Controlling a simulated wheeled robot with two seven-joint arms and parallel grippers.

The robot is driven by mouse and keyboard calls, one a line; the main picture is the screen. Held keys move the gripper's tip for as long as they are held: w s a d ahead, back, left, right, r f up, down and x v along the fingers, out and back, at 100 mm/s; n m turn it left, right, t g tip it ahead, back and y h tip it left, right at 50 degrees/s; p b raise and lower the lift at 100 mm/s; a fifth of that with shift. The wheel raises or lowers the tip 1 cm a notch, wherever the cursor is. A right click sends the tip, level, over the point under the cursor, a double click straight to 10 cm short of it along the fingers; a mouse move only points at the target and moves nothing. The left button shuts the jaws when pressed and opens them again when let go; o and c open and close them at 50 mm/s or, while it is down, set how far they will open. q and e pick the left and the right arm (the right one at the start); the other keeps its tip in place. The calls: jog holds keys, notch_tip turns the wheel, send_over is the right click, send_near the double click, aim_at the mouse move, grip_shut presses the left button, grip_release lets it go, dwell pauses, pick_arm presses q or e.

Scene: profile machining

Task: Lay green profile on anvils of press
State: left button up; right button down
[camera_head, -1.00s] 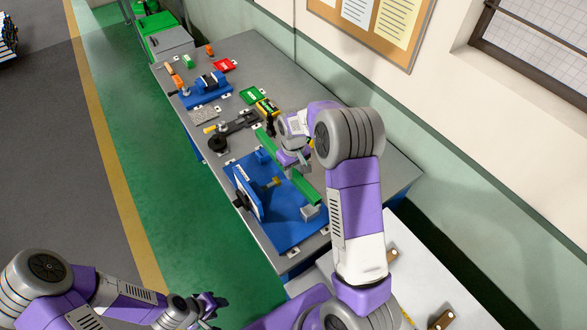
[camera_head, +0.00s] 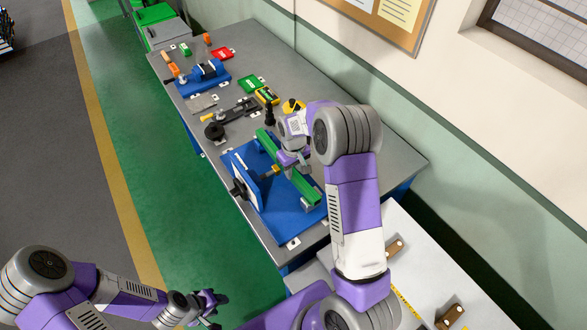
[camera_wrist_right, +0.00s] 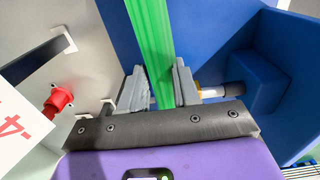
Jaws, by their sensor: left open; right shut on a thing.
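The green profile (camera_head: 306,188) lies lengthwise over the blue press (camera_head: 282,222) on the bench. My right gripper (camera_head: 293,169) is shut on it near its middle. In the right wrist view, the green profile (camera_wrist_right: 149,45) runs between the two grey fingers (camera_wrist_right: 150,88). A grey anvil block (camera_head: 309,204) shows under the profile's near end; I cannot tell whether they touch. The far anvil is not clearly visible behind the profile and arm. My left gripper (camera_head: 212,303) is open and empty, low in the head view, away from the bench.
A brass-tipped ram (camera_head: 270,171) and upright plate (camera_head: 246,186) stand left of the profile. Beyond the press are a dark clamp tool (camera_head: 232,118), green (camera_head: 249,83) and red (camera_head: 222,53) trays, and a blue vise (camera_head: 206,77). The wall borders the bench's right.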

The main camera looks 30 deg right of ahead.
jog(key=shift+f, duration=0.25)
dwell(0.3)
jog(key=c, duration=0.7)
grip_release()
jog(key=shift+c, duration=0.2)
jog(key=shift+r+b, duration=0.4)
jog(key=shift+r, duration=3.4)
